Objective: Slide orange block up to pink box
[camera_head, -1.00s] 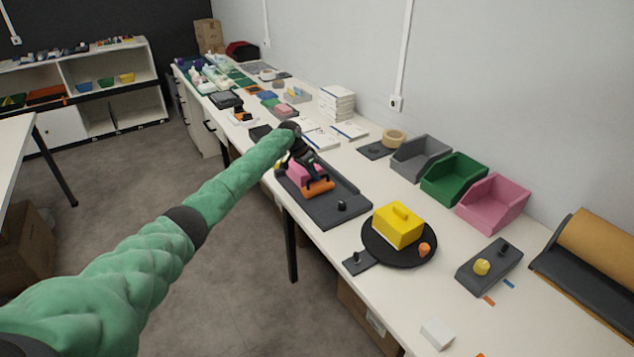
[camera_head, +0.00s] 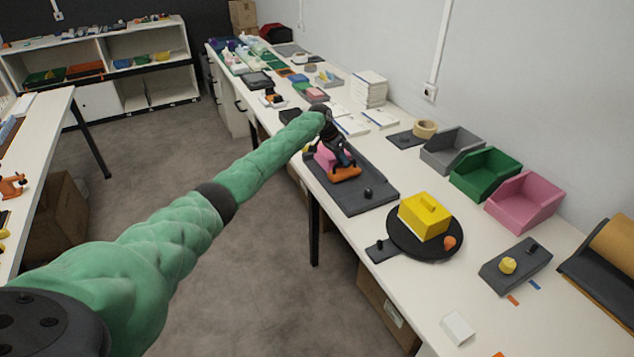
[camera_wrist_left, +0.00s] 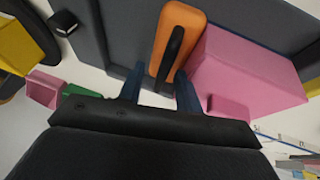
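The orange block (camera_head: 346,174) lies on a dark grey tray (camera_head: 350,199) on the long table. It also shows in the left wrist view (camera_wrist_left: 190,22), with a black handle on top. The pink box (camera_head: 322,158) stands beside it on the tray, partly hidden by my gripper in the head view. In the left wrist view the pink box (camera_wrist_left: 248,68) lies right against or very close to the block's long side; I cannot tell if they touch. My left gripper (camera_wrist_left: 160,92) is open above the block, its blue fingers apart on either side of the handle's line. My right gripper is out of view.
Grey (camera_head: 452,150), green (camera_head: 486,173) and pink (camera_head: 525,201) bins line the wall side.

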